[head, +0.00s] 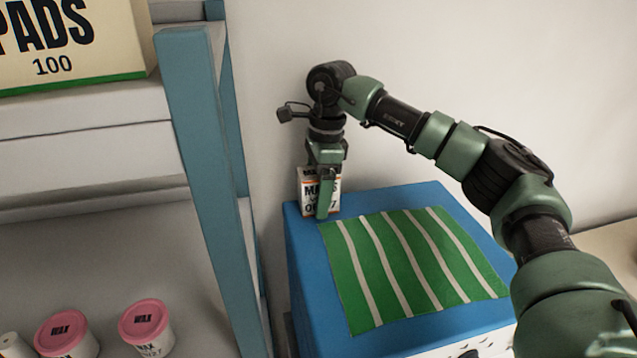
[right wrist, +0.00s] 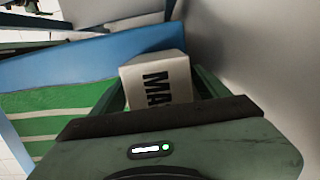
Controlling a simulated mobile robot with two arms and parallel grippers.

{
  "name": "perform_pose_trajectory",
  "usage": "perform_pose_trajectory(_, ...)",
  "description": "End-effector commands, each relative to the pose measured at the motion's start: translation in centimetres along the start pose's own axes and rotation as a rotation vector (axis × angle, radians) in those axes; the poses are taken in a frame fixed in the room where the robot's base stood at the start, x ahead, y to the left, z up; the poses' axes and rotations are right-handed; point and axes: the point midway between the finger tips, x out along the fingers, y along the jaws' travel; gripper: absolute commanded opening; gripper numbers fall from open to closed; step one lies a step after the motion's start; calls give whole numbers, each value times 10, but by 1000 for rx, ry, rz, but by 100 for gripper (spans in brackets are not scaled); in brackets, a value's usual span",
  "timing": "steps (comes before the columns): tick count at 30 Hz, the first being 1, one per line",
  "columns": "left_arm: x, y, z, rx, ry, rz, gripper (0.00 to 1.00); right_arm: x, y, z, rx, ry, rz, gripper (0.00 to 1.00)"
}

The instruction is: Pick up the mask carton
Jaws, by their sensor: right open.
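The mask carton (head: 307,200) is a small white box with an orange band and black lettering. It stands upright at the back left corner of the blue cabinet top. My right gripper (head: 325,197) comes down over it from above, with a finger in front of part of its label. In the right wrist view the carton (right wrist: 158,82) shows its white top with black letters, between the spread fingers of my right gripper (right wrist: 160,95). The gripper is open around it; I cannot tell whether a finger touches it. My left gripper is not in view.
A green and white striped cloth (head: 412,262) covers much of the blue cabinet top (head: 305,262). A blue shelf post (head: 205,180) stands to the left. Pink-lidded wax tubs (head: 147,325) sit on a lower shelf, and a pads box (head: 75,45) above. A wall is close behind the carton.

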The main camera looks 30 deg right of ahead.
Motion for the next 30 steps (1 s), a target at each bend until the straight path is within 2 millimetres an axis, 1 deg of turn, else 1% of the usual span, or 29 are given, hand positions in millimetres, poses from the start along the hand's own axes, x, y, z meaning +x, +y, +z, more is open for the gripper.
perform_pose_trajectory(6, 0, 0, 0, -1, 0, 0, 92, 2, 0, 0, 0, 0, -1, 76)
perform_pose_trajectory(7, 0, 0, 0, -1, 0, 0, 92, 2, 0, 0, 0, 0, -1, 73)
perform_pose_trajectory(8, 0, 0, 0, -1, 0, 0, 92, 2, 0, 0, 0, 0, -1, 64)
perform_pose_trajectory(9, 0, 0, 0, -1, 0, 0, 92, 2, 0, 0, 0, 0, -1, 53)
perform_pose_trajectory(11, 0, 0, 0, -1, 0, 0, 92, 2, 0, 0, 0, 0, -1, 37)
perform_pose_trajectory(12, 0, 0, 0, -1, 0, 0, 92, 2, 0, 0, 0, 0, -1, 25)
perform_pose_trajectory(14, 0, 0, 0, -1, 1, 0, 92, 2, 0, 0, 0, 0, -1, 9)
perform_pose_trajectory(15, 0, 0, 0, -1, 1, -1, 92, 2, 0, 0, 0, -1, -1, 7)
perform_pose_trajectory(23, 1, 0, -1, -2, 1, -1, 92, 0, 0, 1, -1, -1, -1, 7)
perform_pose_trajectory(26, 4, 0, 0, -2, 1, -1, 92, -5, 0, 2, -1, -1, -2, 7)
perform_pose_trajectory(30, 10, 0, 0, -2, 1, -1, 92, -20, -1, 4, -1, -3, -3, 7)
